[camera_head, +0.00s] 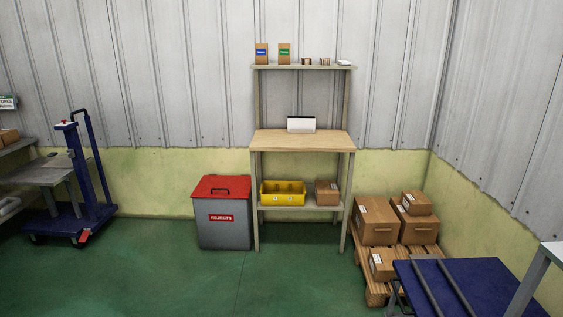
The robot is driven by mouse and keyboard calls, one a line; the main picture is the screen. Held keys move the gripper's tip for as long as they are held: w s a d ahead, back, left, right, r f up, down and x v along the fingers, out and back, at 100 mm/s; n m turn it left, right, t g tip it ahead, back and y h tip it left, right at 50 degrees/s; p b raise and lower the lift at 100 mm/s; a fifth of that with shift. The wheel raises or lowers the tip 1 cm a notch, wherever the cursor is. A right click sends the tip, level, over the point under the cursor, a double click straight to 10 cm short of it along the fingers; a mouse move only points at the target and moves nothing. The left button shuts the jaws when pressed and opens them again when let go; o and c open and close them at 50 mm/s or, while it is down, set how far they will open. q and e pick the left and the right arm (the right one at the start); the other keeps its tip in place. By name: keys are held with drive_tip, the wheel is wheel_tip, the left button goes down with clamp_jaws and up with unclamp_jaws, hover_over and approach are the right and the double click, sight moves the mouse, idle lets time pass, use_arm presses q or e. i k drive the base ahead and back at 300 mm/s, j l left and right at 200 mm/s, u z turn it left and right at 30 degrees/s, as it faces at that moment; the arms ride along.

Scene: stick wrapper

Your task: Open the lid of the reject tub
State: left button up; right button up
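The reject tub (223,232) stands on the floor left of a wooden workbench. It is a grey bin with a red label reading "REJECTS" on its front. Neither of my grippers shows in the head view.
The workbench (275,141) holds a white box (301,124), with a yellow bin (283,198) on its lower shelf. Boxes on a pallet (375,290) stand to the right. A blue lift cart (92,213) is at left. The green floor (170,275) before the tub is clear.

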sight(210, 185)
drive_tip(key=i+u, duration=0.25)
drive_tip(key=i, duration=0.3)
drive_tip(key=i+u, duration=0.25)
drive_tip(key=i, duration=0.3)
drive_tip(key=i+l+u, duration=0.1)
drive_tip(key=i+u, duration=0.15)
drive_tip(key=i, duration=0.3)
drive_tip(key=i+l+u, duration=0.2)
drive_tip(key=i, duration=0.3)
